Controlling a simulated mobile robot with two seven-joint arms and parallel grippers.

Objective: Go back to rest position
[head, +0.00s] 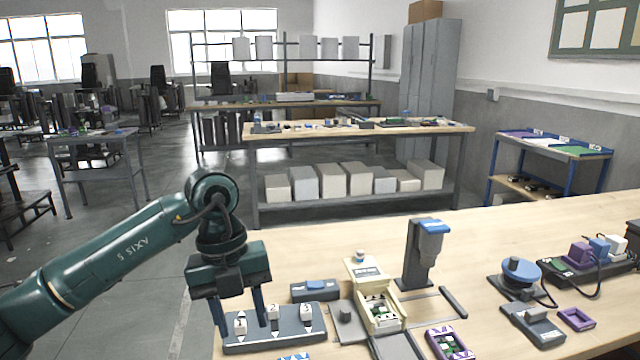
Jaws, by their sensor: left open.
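My left arm comes in from the left, and its dark green gripper (239,314) points down over the near left part of the wooden workbench (320,245). Its two fingers are apart, with no object clearly held between them. The fingertips are in front of or over a grey fixture with white numbered markers (287,338); whether they touch it I cannot tell. The fingers hide part of that fixture. My right gripper is not in view.
A blue round-topped device (521,270) and a purple tray (576,319) are farther right.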

